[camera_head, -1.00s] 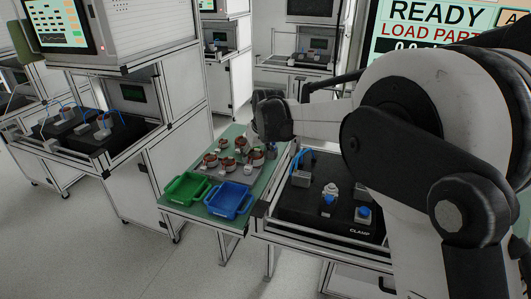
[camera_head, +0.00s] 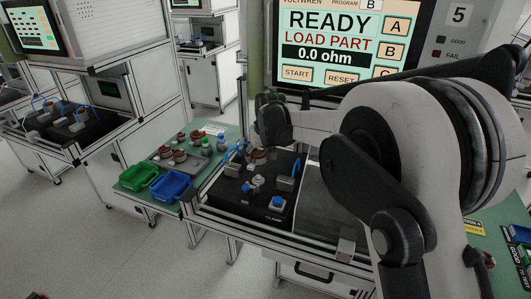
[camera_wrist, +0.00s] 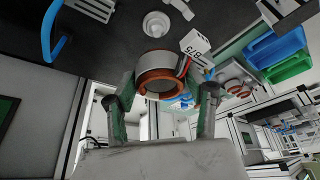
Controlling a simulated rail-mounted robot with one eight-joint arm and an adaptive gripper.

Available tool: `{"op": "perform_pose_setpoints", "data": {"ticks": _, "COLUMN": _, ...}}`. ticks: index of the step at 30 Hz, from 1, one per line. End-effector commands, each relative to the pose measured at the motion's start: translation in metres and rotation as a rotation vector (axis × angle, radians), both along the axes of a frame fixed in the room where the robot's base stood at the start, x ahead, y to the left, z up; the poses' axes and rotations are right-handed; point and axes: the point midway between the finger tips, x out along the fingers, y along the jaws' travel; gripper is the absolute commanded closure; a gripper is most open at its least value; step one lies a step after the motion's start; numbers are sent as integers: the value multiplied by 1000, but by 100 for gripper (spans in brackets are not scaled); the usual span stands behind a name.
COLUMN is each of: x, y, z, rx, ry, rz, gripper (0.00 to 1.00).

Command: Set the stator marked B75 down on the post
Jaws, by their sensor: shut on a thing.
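My gripper (camera_wrist: 166,88) is shut on a stator (camera_wrist: 158,64), a grey ring with copper-coloured winding. Its white tag (camera_wrist: 193,43) reads B75. In the head view the held stator (camera_head: 259,155) hangs below my gripper (camera_head: 262,147), above the back part of the black test fixture (camera_head: 225,196). The white round post (camera_wrist: 157,24) stands on the fixture beyond the stator in the wrist view, apart from it. In the head view the post (camera_head: 257,180) is just below and in front of the stator.
A grey clamp block (camera_head: 286,184) and a blue-topped button (camera_head: 277,203) flank the post. The screen (camera_head: 342,45) reads READY, LOAD PART, 0.0 ohm.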

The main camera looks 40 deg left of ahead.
Motion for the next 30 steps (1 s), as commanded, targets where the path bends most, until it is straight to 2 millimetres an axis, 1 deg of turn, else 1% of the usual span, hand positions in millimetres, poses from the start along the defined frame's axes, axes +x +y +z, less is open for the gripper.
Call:
{"op": "perform_pose_setpoints", "data": {"ticks": 8, "x": -1, "y": 1, "z": -8, "rx": 0, "ry": 0, "rz": 1, "gripper": 91}}
{"op": "perform_pose_setpoints", "data": {"ticks": 22, "x": 0, "y": 1, "z": -42, "rx": 0, "ry": 0, "rz": 1, "gripper": 91}}
{"op": "perform_pose_setpoints", "data": {"ticks": 30, "x": 0, "y": 1, "z": -48, "rx": 0, "ry": 0, "rz": 1, "gripper": 91}}
